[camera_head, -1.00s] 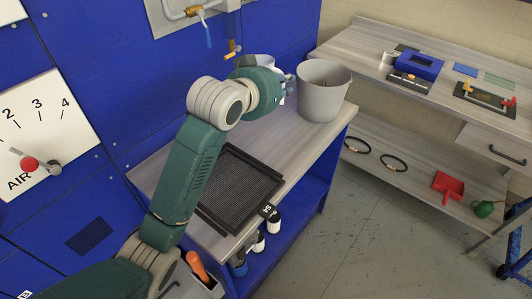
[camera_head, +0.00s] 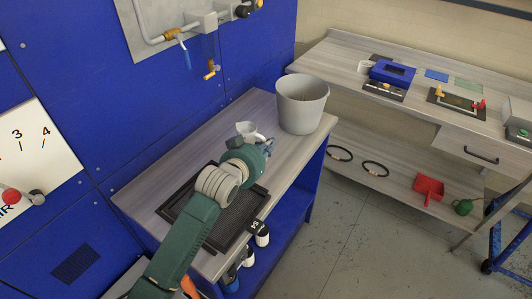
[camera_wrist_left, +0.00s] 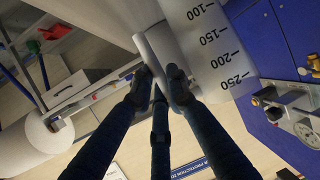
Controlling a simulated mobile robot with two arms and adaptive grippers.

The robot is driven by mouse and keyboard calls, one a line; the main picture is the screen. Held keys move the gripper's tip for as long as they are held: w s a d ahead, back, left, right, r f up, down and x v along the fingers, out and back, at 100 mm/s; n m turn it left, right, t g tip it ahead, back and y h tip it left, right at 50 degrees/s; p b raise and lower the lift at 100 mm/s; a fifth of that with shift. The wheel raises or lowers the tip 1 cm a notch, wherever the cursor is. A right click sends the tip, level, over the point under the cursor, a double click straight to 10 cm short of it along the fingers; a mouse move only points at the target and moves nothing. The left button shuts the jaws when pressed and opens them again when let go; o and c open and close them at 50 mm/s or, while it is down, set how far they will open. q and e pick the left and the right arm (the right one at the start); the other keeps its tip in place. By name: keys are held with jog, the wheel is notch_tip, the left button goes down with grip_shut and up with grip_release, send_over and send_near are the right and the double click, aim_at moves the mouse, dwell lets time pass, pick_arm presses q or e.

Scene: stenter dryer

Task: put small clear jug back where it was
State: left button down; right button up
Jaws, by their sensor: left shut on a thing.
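The small clear jug (camera_head: 246,130) is held above the bench, near the far edge of the black mesh tray. Most of it is hidden behind my left gripper (camera_head: 262,146) in the head view. In the left wrist view the jug (camera_wrist_left: 208,48) shows its printed scale from 100 to 250, and the fingers (camera_wrist_left: 162,78) are closed on its handle. Its contents cannot be made out. My right gripper is not in view.
A grey bucket (camera_head: 301,104) stands at the bench's far right end. The black tray (camera_head: 175,206) lies under my arm. A tap (camera_head: 211,71) sticks out from the blue wall. Bare bench (camera_head: 190,150) lies left of the jug.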

pick_arm(q)
jog(key=shift+f, duration=1.6)
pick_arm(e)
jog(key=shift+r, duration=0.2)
pick_arm(q)
jog(key=c, duration=1.7)
grip_release()
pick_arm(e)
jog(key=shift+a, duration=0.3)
pick_arm(q)
jog(key=shift+s+a, duration=0.1)
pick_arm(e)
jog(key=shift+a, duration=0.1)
pick_arm(q)
jog(key=b+v, duration=0.1)
jog(key=v, duration=1)
jog(key=shift+s+a+r, duration=0.15)
jog(key=shift+s+r, duration=0.1)
jog(key=shift+s, duration=0.05)
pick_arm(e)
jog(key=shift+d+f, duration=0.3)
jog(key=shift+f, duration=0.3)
